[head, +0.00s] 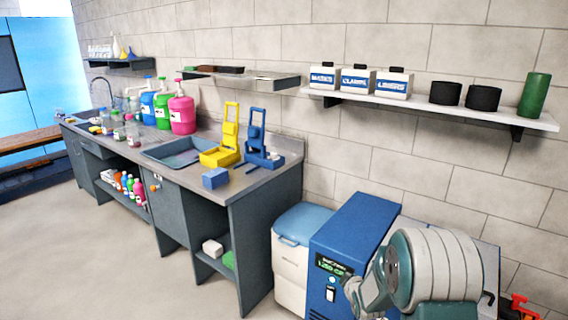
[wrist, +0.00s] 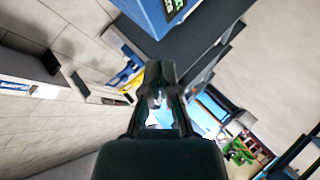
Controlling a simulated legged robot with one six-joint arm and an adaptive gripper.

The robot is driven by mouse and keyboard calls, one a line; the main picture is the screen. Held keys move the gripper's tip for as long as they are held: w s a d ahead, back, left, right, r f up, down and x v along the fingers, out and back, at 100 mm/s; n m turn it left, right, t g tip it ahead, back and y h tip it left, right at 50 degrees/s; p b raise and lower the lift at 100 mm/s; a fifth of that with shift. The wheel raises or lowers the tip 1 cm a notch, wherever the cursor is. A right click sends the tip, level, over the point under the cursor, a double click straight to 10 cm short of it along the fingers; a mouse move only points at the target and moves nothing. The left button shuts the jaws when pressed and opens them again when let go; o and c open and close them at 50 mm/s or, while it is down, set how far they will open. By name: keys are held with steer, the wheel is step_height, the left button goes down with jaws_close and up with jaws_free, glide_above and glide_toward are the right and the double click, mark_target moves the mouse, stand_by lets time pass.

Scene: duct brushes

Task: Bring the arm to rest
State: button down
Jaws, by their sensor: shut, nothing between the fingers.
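My arm shows at the lower right of the head view, folded in front of the blue machine (head: 345,245). My gripper (wrist: 158,78) is in the middle of the wrist view, shut and empty, with its tips close together. It touches nothing that I can see. In the head view the fingertips cannot be made out clearly.
A grey counter (head: 215,176) with a sink, coloured jugs and yellow and blue stands runs along the wall. A white bin with a blue lid (head: 303,222) stands beside the machine. A wall shelf (head: 435,105) holds boxes and dark cups. The floor at left (head: 80,255) is clear.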

steer(key=s+a+r+m+g, duration=0.25)
steer(key=s+r+m, duration=0.35)
steer(key=s+r, duration=1.15)
steer(key=s+r+m+g, duration=0.2)
steer(key=s+r, duration=0.1)
steer(key=s, duration=0.7)
steer(key=s+a+r+m+g, duration=0.1)
steer(key=s+r+m+g, duration=0.1)
steer(key=s, duration=0.9)
steer(key=shift+s+a+r+m, duration=0.2)
steer(key=shift+r+m, duration=0.25)
steer(key=shift+m, duration=0.35)
